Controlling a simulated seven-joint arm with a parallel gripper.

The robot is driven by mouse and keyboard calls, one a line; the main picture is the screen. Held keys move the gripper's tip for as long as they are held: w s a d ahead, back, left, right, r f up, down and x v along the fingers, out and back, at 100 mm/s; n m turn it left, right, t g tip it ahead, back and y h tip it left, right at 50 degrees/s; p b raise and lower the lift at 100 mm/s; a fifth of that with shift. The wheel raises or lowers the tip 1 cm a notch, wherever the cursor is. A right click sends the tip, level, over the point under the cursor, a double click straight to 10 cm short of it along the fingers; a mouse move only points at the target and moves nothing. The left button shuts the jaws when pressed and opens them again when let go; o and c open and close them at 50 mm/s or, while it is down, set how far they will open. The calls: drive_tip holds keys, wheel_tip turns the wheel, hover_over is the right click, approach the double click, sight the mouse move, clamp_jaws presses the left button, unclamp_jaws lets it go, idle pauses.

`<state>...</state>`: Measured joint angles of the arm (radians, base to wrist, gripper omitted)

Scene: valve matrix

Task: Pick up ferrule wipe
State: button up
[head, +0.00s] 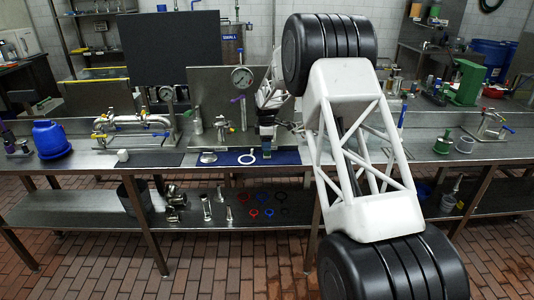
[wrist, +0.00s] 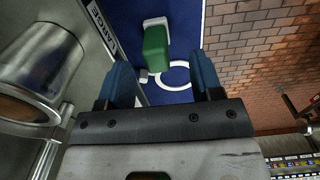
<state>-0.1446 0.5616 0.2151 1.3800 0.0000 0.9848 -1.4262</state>
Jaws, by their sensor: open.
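A green block with a white end (wrist: 155,47), which looks like the ferrule wipe, is over the blue mat in the wrist view. I cannot tell for sure that it is the wipe. My gripper (wrist: 161,75) is open, with its two blue fingers on either side of the view and the green block ahead between them. Nothing is held. In the head view my gripper (head: 267,145) is low over the blue mat (head: 285,157); the green block cannot be made out there.
A white ring (wrist: 173,75) lies on the mat close to the green block; it also shows in the head view (head: 247,159). A large metal cylinder (wrist: 40,60) is close on the left. A panel with a gauge (head: 242,77) stands behind the mat.

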drive_tip(key=shift+w+d+f, duration=0.1)
drive_tip(key=shift+f, duration=1.2)
drive_tip(key=shift+w+d+f, duration=0.1)
drive_tip(key=shift+f, duration=1.2)
drive_tip(key=c, duration=1)
drive_tip(key=shift+r, duration=0.15)
drive_tip(key=shift+r, duration=1.6)
drive_tip(key=shift+s+r, duration=0.1)
drive_tip(key=shift+s, duration=0.25)
drive_tip(key=s, duration=0.5)
drive_tip(key=s+d+r, duration=0.1)
drive_tip(key=s, duration=0.4)
drive_tip(key=s+d, duration=0.1)
drive_tip(key=s, duration=0.4)
drive_tip(key=shift+s+d+r, duration=0.1)
drive_tip(key=shift+r, duration=0.05)
